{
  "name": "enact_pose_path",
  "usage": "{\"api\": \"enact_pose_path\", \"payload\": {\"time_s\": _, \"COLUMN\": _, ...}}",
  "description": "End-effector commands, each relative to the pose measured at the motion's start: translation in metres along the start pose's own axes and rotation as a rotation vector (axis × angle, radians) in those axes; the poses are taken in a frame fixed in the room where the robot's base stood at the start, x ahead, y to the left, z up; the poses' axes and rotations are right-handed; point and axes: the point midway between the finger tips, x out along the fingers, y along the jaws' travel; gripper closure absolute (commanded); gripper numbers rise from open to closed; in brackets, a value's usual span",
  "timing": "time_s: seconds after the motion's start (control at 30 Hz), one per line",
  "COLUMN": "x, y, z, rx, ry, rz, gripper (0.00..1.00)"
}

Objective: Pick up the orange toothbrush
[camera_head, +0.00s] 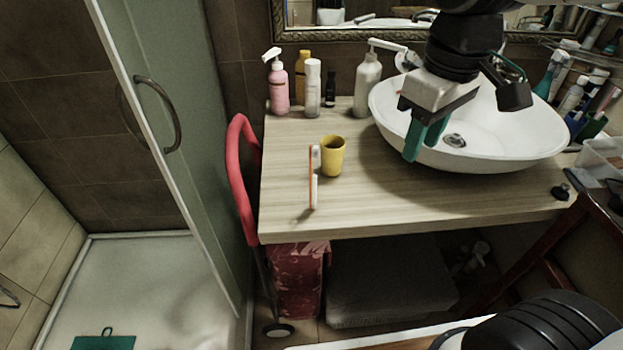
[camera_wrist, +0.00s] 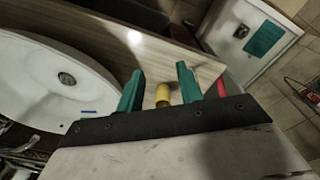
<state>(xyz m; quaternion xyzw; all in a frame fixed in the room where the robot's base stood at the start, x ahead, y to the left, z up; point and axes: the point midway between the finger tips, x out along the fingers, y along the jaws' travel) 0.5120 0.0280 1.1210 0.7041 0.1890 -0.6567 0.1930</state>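The orange toothbrush (camera_head: 311,180) shows in the head view as a thin orange-and-white strip at the front left of the wooden counter. It is just left of the yellow cup (camera_head: 333,156); I cannot tell whether it touches the cup. My gripper (camera_head: 424,146) has green fingers and hangs over the left part of the white basin, to the right of the toothbrush and cup. In the wrist view the fingers (camera_wrist: 160,70) are apart with nothing held between them. The cup (camera_wrist: 163,94) appears beyond them. I cannot make out the toothbrush in the wrist view.
The white vessel basin (camera_head: 385,113) rises from the counter (camera_head: 400,197) on the right. A pink pump bottle (camera_head: 279,88), a white bottle (camera_head: 313,88) and a taller pump bottle (camera_head: 367,86) stand at the back. A red curved handle (camera_head: 238,180) flanks the left edge. The front-centre counter is clear.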

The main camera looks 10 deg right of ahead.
Motion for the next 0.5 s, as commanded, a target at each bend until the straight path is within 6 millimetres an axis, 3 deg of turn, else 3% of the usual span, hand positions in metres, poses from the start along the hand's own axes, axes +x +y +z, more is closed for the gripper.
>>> {"api": "enact_pose_path", "payload": {"time_s": 0.03, "x": 0.004, "y": -0.007, "z": -0.028, "rx": -0.118, "ry": -0.016, "rz": -0.01, "gripper": 0.64}}
{"api": "enact_pose_path", "payload": {"time_s": 0.1, "x": 0.008, "y": -0.018, "z": -0.062, "rx": -0.273, "ry": -0.025, "rz": -0.018, "gripper": 0.64}}
{"api": "enact_pose_path", "payload": {"time_s": 0.23, "x": 0.021, "y": -0.043, "z": -0.115, "rx": -0.518, "ry": -0.04, "rz": -0.033, "gripper": 0.64}}
{"api": "enact_pose_path", "payload": {"time_s": 0.33, "x": 0.031, "y": -0.061, "z": -0.142, "rx": -0.653, "ry": -0.047, "rz": -0.041, "gripper": 0.64}}
{"api": "enact_pose_path", "payload": {"time_s": 0.5, "x": 0.043, "y": -0.077, "z": -0.163, "rx": -0.763, "ry": -0.052, "rz": -0.047, "gripper": 0.64}}
